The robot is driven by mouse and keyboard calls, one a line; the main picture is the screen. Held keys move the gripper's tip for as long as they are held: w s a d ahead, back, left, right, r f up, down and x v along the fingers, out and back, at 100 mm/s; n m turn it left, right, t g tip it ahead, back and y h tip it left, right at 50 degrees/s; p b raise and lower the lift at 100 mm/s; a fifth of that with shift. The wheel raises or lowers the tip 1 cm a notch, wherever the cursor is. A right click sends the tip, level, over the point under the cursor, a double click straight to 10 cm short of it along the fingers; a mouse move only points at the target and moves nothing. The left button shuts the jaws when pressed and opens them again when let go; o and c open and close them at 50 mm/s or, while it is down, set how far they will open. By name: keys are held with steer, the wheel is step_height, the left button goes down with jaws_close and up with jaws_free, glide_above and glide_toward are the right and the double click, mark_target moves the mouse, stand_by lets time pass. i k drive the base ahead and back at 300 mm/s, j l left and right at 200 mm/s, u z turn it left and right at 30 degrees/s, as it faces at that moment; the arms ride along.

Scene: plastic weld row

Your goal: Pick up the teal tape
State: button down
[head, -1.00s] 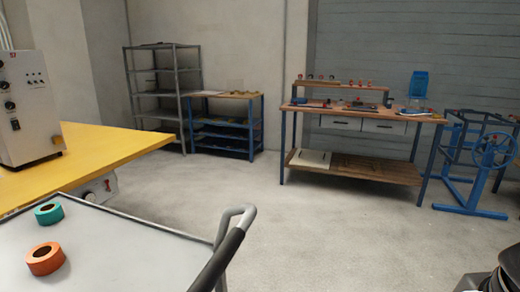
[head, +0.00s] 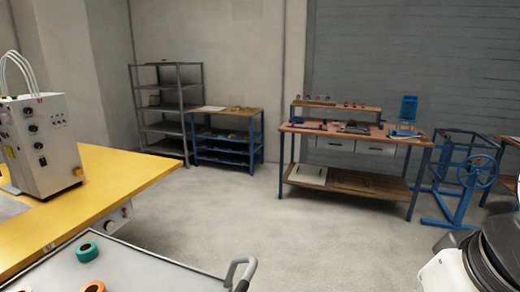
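The teal tape (head: 87,252) is a small ring-shaped roll lying flat on a grey cart top (head: 150,268) at the lower left of the head view. An orange tape roll (head: 95,286) lies nearer to me on the same top, cut off by the bottom edge of the picture. The two rolls are apart. My gripper is not in the picture, so its state and place do not show.
The cart has a grey handle (head: 240,270) at its right end. A yellow table (head: 120,170) bearing a white control box (head: 42,145) stands behind it. A wooden workbench (head: 350,133), a blue wheeled frame (head: 465,175) and metal shelves (head: 163,110) stand farther back. Open floor lies between.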

mark_target(87, 252)
steer(key=u, duration=1.4)
steer(key=k, duration=0.45)
steer(key=k+z, duration=0.45)
steer(key=k+l+z, duration=0.25)
steer(key=z, duration=0.2)
steer(key=i+j+z, duration=0.1)
steer(key=j+z, duration=1.05)
steer(key=j, duration=5.75)
